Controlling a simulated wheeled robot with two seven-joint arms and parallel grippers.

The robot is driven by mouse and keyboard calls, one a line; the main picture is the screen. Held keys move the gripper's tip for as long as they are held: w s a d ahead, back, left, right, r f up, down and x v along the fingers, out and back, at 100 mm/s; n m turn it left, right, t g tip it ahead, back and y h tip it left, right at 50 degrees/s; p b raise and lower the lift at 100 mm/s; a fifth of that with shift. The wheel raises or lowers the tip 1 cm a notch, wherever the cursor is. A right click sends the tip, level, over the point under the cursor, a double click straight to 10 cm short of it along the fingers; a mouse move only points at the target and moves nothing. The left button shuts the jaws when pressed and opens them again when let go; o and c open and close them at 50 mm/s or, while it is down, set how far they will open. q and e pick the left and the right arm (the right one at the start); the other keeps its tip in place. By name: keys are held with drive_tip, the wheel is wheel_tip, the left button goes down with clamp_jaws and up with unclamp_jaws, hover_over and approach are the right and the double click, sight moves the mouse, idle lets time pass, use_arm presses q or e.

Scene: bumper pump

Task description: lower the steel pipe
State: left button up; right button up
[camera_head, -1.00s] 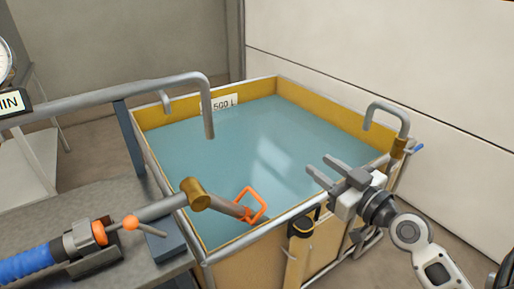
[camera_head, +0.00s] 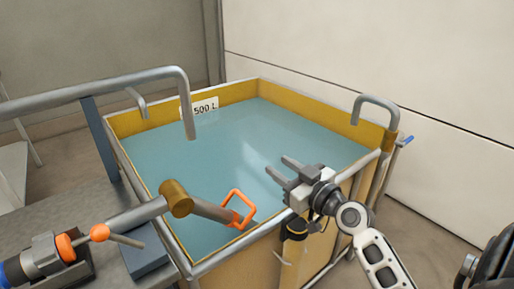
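A steel pipe (camera_head: 212,211) with a brass elbow (camera_head: 176,198) and an orange square handle (camera_head: 238,209) slants into the yellow tank (camera_head: 258,92) at its near side. The handle end is over the blue water. My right gripper (camera_head: 277,168) is open and empty above the water near the tank's front right rim, to the right of and above the orange handle in the picture. It does not touch the handle. My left gripper is not in view.
A bent grey pipe (camera_head: 100,95) reaches over the tank's left side. Hook-shaped pipes stand at the back left (camera_head: 137,101) and right corner (camera_head: 378,104).

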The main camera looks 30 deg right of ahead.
use_arm(q)
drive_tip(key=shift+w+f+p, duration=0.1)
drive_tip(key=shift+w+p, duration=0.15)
drive_tip(key=shift+p, duration=0.15)
use_arm(e)
drive_tip(key=w, duration=0.9)
drive_tip(key=shift+w+a, duration=0.25)
drive_tip(key=shift+a, duration=0.15)
clamp_jaws()
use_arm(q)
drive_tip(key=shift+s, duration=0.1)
use_arm(e)
drive_tip(key=c, duration=0.7)
unclamp_jaws()
drive_tip(key=o, duration=0.7)
